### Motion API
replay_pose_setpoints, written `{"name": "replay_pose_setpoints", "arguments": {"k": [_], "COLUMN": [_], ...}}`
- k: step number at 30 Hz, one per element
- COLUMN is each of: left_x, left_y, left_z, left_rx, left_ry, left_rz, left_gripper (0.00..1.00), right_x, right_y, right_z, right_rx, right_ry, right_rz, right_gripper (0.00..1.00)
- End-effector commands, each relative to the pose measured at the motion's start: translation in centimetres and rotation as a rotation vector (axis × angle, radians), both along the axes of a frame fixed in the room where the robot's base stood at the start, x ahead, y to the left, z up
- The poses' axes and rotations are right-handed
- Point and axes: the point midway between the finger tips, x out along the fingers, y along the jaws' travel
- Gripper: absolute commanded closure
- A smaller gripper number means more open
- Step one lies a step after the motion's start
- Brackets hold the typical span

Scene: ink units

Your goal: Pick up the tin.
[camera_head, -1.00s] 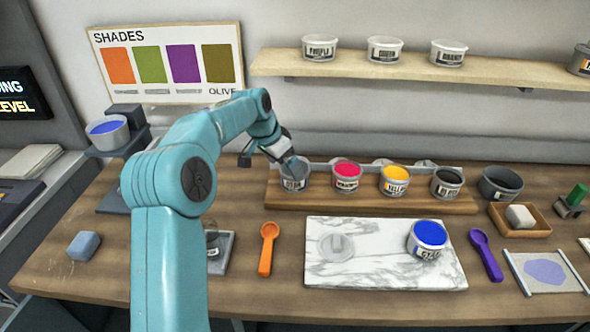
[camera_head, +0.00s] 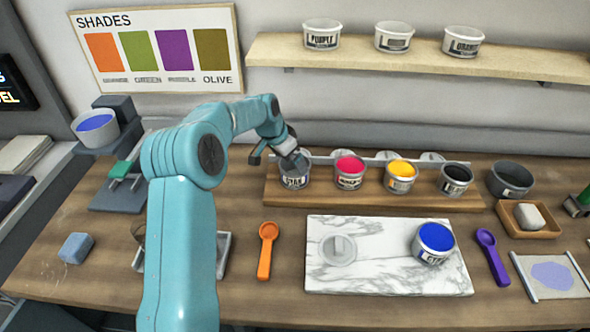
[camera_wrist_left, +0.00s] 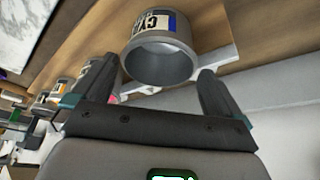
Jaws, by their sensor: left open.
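A grey tin (camera_head: 294,180) with a CYAN label stands at the left end of the wooden rack. In the left wrist view the tin (camera_wrist_left: 160,62) shows its open mouth and looks empty inside. My left gripper (camera_head: 291,160) is open at the tin's top in the head view, covering part of its rim. In the wrist view the fingers of the left gripper (camera_wrist_left: 142,84) are spread to either side of the tin's mouth, with gaps visible. Another tin (camera_head: 434,243), holding blue ink, stands on the marble slab. My right gripper is not in view.
Tins of magenta (camera_head: 349,172), yellow (camera_head: 401,176) and black (camera_head: 455,180) ink stand on the wooden rack (camera_head: 330,200) to the right. An orange scoop (camera_head: 265,250) and the marble slab (camera_head: 385,275) lie in front. A shelf (camera_head: 400,62) with tubs hangs above.

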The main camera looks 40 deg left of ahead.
Motion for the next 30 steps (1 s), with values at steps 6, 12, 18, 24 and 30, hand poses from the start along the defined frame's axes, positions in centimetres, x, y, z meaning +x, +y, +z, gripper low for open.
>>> {"name": "replay_pose_setpoints", "arguments": {"k": [6,12,18,24,30], "left_x": [0.8,2.0,2.9,3.0,3.0], "left_y": [0.0,-0.3,-0.2,-0.2,-0.2], "left_z": [-1.8,-4.3,-6.4,-6.5,-6.3], "left_rx": [0.000,-0.002,0.001,0.001,0.002], "left_ry": [0.001,0.003,-0.001,-0.001,-0.004], "left_rz": [0.001,0.000,0.000,0.000,0.001], "left_gripper": [0.00,0.00,0.00,0.00,0.56], "right_x": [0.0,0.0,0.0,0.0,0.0], "right_y": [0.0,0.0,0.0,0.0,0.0], "right_z": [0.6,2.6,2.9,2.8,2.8], "right_rx": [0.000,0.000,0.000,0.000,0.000], "right_ry": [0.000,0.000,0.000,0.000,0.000], "right_rz": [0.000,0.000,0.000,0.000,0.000], "right_gripper": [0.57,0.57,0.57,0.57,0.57]}}
